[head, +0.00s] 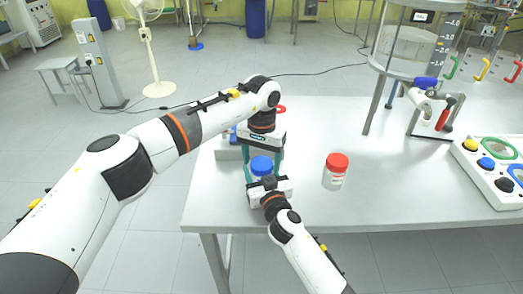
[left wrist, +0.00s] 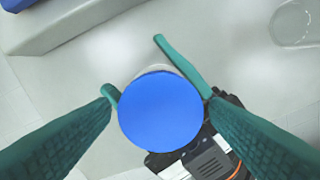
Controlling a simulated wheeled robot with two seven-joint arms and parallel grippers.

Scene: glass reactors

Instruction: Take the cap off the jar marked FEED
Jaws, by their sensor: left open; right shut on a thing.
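A jar with a blue cap (head: 261,165) stands near the left end of the table. Its label is hidden, so I cannot read whether it says FEED. My left gripper (head: 263,172) comes from above, its teal fingers open on either side of the cap. In the left wrist view the blue cap (left wrist: 160,110) lies between those fingers, with gaps at both sides. My right gripper (left wrist: 165,72) is shut on the jar's body, below the cap. A second jar with a red cap (head: 336,164) stands apart to the right; its label is too small to read.
The white table (head: 400,185) is clear around the red-capped jar. A grey box (head: 228,152) sits just left behind the blue-capped jar. At the right are a glass vessel (head: 408,45) on a stand and a panel with coloured buttons (head: 490,165).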

